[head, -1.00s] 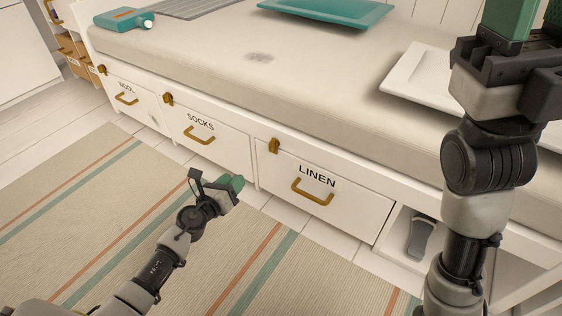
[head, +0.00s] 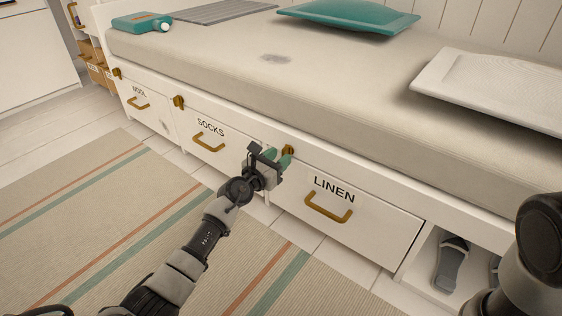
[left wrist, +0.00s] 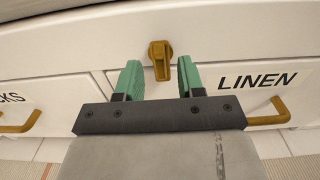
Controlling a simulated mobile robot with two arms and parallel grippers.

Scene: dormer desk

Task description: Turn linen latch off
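The linen latch (head: 289,150) is a small brass turn-piece at the upper left corner of the white LINEN drawer (head: 376,225). In the left wrist view the latch (left wrist: 160,60) hangs with its tab pointing down, slightly tilted, over the drawer's top edge. My left gripper (head: 285,160) has green fingertips and is close in front of the latch. Contact with the latch is not visible. My right arm shows at the lower right, but its gripper is out of view.
The SOCKS drawer (head: 205,135) and WOOL drawer (head: 140,100) have their own brass latches. Slippers (head: 452,262) sit in an open cubby. A striped rug (head: 100,220) covers the floor.

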